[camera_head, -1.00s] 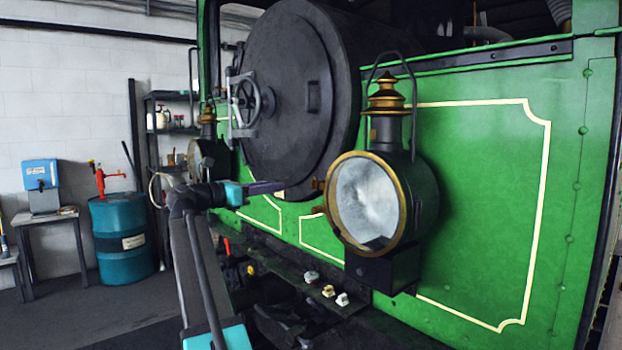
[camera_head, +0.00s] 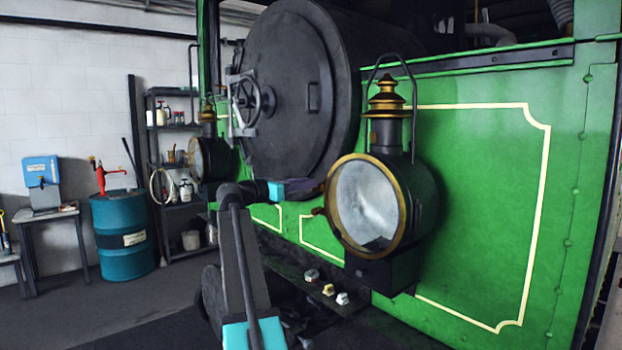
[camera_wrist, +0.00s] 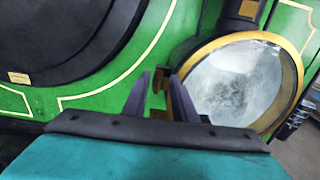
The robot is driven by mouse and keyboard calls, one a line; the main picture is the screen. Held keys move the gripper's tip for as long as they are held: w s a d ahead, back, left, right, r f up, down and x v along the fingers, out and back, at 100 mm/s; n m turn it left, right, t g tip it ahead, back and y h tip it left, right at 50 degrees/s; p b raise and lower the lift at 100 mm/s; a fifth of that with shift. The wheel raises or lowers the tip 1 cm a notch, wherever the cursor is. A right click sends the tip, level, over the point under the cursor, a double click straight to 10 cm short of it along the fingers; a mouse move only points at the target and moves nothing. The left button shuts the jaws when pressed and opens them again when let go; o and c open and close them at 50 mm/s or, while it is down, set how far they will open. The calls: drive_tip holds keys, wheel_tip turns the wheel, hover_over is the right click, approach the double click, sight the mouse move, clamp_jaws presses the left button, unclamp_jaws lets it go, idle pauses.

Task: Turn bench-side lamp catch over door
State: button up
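The nearer lamp (camera_head: 371,203) has a brass-rimmed round glass door and is fixed to the green front of the engine. A small brass fitting (camera_head: 318,211) sticks out at the left of its rim; I cannot tell whether it is catch or hinge. My gripper (camera_head: 316,185) is just left of that rim, above this fitting. In the wrist view, its two dark fingers (camera_wrist: 160,78) are apart, and a small brass piece (camera_wrist: 157,84) shows in the gap, apparently not clamped.
The round black smokebox door (camera_head: 290,90) with its handwheel (camera_head: 249,102) is above and left of my gripper. Several small knobs (camera_head: 328,290) sit on the ledge below. A blue drum (camera_head: 124,238), a small table (camera_head: 50,215) and a shelf (camera_head: 180,129) stand at the left.

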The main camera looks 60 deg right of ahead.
drive_tip(key=shift+s+d, duration=0.15)
drive_tip(key=shift+d, duration=0.25)
clamp_jaws()
drive_tip(key=shift+f, duration=0.1)
